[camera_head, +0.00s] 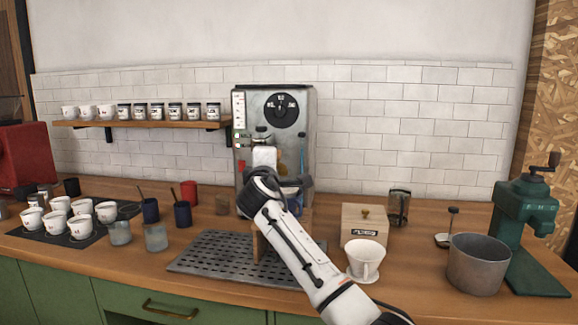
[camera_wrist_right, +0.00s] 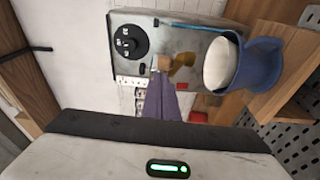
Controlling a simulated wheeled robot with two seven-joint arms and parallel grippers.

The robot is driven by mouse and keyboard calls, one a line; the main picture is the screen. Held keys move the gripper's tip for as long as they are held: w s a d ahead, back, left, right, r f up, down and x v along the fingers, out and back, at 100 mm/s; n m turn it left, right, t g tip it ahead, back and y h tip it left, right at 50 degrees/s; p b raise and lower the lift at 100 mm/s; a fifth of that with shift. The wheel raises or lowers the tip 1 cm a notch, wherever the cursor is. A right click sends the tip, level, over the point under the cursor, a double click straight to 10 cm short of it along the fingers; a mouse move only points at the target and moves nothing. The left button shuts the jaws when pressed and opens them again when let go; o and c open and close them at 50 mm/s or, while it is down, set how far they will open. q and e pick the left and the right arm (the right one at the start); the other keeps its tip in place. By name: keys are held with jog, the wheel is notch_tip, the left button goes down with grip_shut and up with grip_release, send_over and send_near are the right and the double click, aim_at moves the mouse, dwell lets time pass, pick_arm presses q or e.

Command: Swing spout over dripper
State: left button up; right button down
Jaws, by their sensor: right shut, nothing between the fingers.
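A steel machine (camera_head: 275,112) with a black dial stands at the wall; it also fills the top of the right wrist view (camera_wrist_right: 165,28). A small brass-coloured part (camera_wrist_right: 183,62), perhaps the spout, shows at its front beside a light-brown knob (camera_wrist_right: 164,62). A blue dripper (camera_wrist_right: 262,66) with a white inside sits right of it in that view, by a wooden stand. My right gripper (camera_wrist_right: 160,82) is shut and empty, its tips close to the knob; I cannot tell whether they touch. In the head view my right arm hides the fingertips and most of the dripper and stand. My left gripper is not in view.
A black perforated tray (camera_head: 205,252) lies before the machine. A white ceramic cone (camera_head: 365,262), a wooden box (camera_head: 364,226), a grey bucket (camera_head: 478,266) and a green grinder (camera_head: 525,215) stand to the right. Cups (camera_head: 57,222) and glasses (camera_head: 155,238) stand left.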

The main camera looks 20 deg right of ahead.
jog(key=shift+s+d+f, duration=0.1)
jog(key=shift+s+d, duration=1.7)
jog(key=shift+s, duration=0.3)
jog(key=s+a+f+m+g+y, duration=0.1)
jog(key=s+f+m+g, duration=0.1)
jog(key=s+f, duration=0.65)
jog(key=s+a+f+m+g+y, duration=0.15)
jog(key=s+f, duration=0.25)
jog(key=f, duration=0.9)
jog(key=s+f+m+g+y, duration=0.25)
jog(key=s+f, duration=0.35)
jog(key=f, duration=0.5)
jog(key=s+a+f+m+g+y, duration=0.15)
jog(key=s+f, duration=0.25)
jog(key=s, duration=0.7)
jog(key=s+a+f+m+g, duration=0.1)
jog(key=s+f+m+g, duration=0.15)
jog(key=s, duration=0.95)
jog(key=s+a+f+m+g+y, duration=0.1)
jog(key=s+f+g, duration=0.25)
jog(key=s, duration=0.75)
jog(key=w+a+f+t+y, duration=0.1)
jog(key=w+a+f+t, duration=0.1)
jog(key=f, duration=0.4)
jog(key=w+a+f+t+y, duration=0.1)
jog(key=w+a+f+t, duration=0.1)
jog(key=f, duration=0.5)
jog(key=shift+w+a+t, duration=0.2)
jog(key=shift+a+t, duration=0.45)
jog(key=shift+a, duration=0.1)
